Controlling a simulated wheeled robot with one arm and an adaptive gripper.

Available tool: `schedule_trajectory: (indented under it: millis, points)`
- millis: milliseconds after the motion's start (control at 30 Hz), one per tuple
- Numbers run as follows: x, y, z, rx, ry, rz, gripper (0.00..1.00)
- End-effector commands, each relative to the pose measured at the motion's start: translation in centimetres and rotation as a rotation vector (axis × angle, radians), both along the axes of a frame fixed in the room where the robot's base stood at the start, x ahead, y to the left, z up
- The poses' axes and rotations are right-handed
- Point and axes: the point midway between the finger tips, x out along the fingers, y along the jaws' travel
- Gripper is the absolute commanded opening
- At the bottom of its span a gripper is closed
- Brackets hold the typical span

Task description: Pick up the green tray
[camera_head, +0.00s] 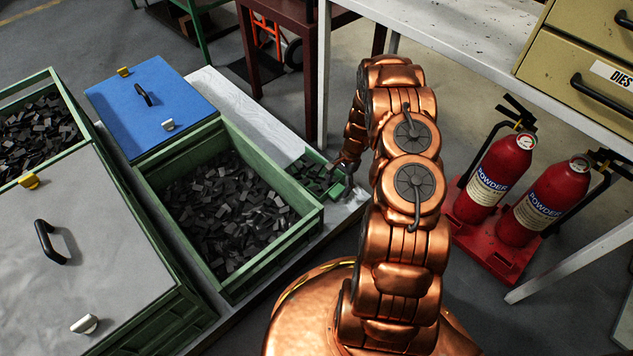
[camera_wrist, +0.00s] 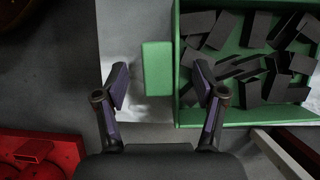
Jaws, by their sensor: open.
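The small green tray (camera_head: 334,191) holds dark flat parts and sits on a pale surface right of the large green crate in the head view. In the wrist view the green tray (camera_wrist: 235,117) fills the upper right, and a plain green tab (camera_wrist: 157,68) stands at its left wall. My gripper (camera_wrist: 160,84) is open, with one finger to each side of the tab in the picture. The depth between fingers and tab is hard to judge. In the head view my gripper (camera_head: 346,168) is at the tray's right end and partly hides it.
A large open green crate (camera_head: 268,253) of dark parts stands left of the tray, with a blue lid (camera_head: 125,95) behind it. Red fire extinguishers (camera_head: 494,168) on a red stand are at right. A pale table (camera_head: 440,42) rises behind my arm.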

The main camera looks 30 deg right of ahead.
Motion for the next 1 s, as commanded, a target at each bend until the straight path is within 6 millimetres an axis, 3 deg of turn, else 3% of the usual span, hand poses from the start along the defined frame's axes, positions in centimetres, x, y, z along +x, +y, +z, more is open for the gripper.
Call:
schedule_trajectory:
  millis: [100, 367, 1000]
  points:
    - [-0.24, 0.58, -1.54, 0.002, 0.001, -0.002, 0.70]
    - [-0.17, 0.67, -1.62, -0.001, -0.002, -0.002, 0.70]
    - [-0.16, 0.67, -1.59, -0.001, -0.002, -0.002, 0.03]
